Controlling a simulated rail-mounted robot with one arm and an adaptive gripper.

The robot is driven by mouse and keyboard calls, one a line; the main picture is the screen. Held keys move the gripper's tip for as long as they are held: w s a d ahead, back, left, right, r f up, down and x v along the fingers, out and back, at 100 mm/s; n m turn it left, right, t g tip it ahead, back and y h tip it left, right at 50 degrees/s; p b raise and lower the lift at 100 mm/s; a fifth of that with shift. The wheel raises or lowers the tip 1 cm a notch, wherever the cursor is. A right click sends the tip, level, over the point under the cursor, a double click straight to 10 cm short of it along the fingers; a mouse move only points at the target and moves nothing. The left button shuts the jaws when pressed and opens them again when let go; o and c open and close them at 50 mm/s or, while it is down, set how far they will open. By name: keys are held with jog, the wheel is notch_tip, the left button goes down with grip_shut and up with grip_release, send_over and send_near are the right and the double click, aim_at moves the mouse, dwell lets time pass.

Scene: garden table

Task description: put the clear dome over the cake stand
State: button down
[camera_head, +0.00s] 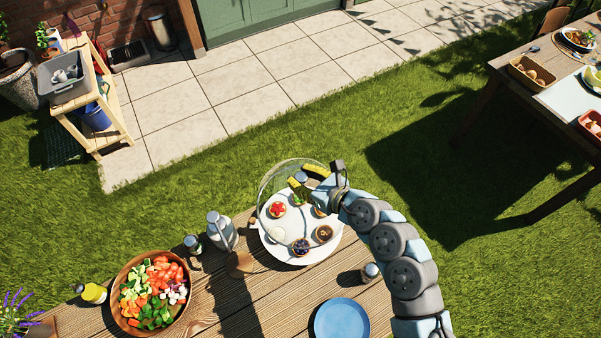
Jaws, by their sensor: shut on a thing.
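The clear dome (268,187) is see-through with a thin visible rim. It is in the camera_head view, over the back left part of the cake stand (285,250). The cake stand is white and round and holds several small tarts, one with red fruit and one with dark berries. My gripper (299,183) has yellow fingertips and is shut on the knob of the dome. The dome looks tilted. I cannot tell whether its rim touches the stand.
A grey-white jug (221,231) and a small jar (193,244) stand left of the cake stand. A wooden bowl of chopped vegetables (125,314) is at the front left. A shaker (370,272) and a blue plate (341,320) are at the front right. Grass lies behind the table.

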aim_at(333, 221)
jog(key=shift+f+b, duration=0.45)
jog(key=shift+f, duration=1.3)
notch_tip(333, 221, down, 9)
jog(key=b, duration=0.9)
jog(key=shift+r+b, duration=0.15)
jog(key=shift+b, duration=0.2)
jog(key=shift+f+b, duration=0.6)
jog(key=shift+b, duration=0.2)
jog(key=c, duration=0.7)
grip_release()
jog(key=shift+c, duration=0.2)
jog(key=shift+v, duration=6)
